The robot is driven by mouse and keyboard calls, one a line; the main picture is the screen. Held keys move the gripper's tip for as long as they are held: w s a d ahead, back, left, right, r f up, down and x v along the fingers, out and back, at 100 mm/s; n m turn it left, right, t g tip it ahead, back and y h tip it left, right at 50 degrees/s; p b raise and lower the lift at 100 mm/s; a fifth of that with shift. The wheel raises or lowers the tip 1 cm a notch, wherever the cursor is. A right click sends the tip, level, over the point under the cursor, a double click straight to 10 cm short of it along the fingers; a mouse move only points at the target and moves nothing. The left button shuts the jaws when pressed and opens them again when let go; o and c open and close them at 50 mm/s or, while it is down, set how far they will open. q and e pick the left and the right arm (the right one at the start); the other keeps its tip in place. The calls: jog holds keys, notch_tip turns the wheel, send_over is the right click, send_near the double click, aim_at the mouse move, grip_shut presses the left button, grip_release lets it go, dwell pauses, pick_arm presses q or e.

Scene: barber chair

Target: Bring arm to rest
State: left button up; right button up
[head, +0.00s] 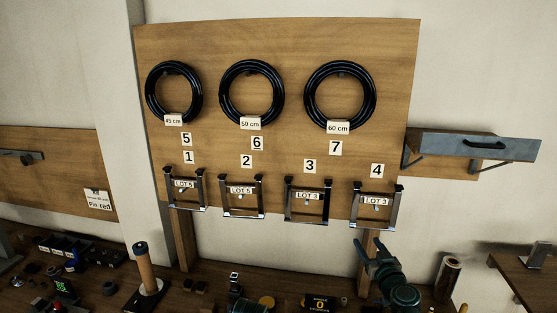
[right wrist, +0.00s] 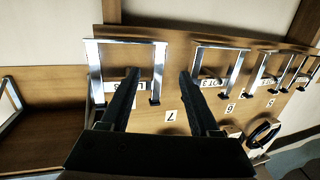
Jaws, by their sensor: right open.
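My right gripper (head: 374,256) is at the lower right of the head view, in front of the board and just below the metal frame (head: 377,205) under number 4. It is open. In the right wrist view its two dark fingers (right wrist: 159,75) stand apart with nothing between them. A metal frame (right wrist: 97,70) shows behind the left finger; I cannot tell whether they touch. My left gripper is not in view.
A wooden board (head: 225,140) carries three black coils (head: 340,95) and several metal frames (head: 307,205) with lot labels. A crowded bench (head: 205,295) lies below, with a wooden spool (head: 146,268). A shelf (head: 470,146) is at right.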

jog(key=s+a+f+n+g+y+b, duration=0.1)
jog(key=s+a+f+n+g+y, duration=0.2)
jog(key=a, duration=0.4)
jog(key=s+a+f+n+g+y, duration=0.1)
jog(key=a+f+g, duration=0.1)
jog(key=a+f, duration=0.4)
jog(key=s+a+f+n+g+y+b, duration=0.1)
jog(key=a+f+g+y, duration=0.2)
jog(key=a, duration=0.6)
jog(key=s+a+f+g+h+b, duration=0.1)
jog(key=s+a+f+g+h, duration=0.3)
jog(key=s+f, duration=0.4)
jog(key=s+d+f+g+h, duration=0.1)
jog(key=s+f+g+h, duration=0.1)
jog(key=s, duration=0.3)
jog(key=s+d+f+m+g+h+b, duration=0.1)
jog(key=s+f+g+h, duration=0.1)
jog(key=s, duration=0.3)
jog(key=shift+d+f+g+h, duration=0.4)
jog(key=shift+g+h, duration=0.1)
jog(key=shift+g, duration=0.3)
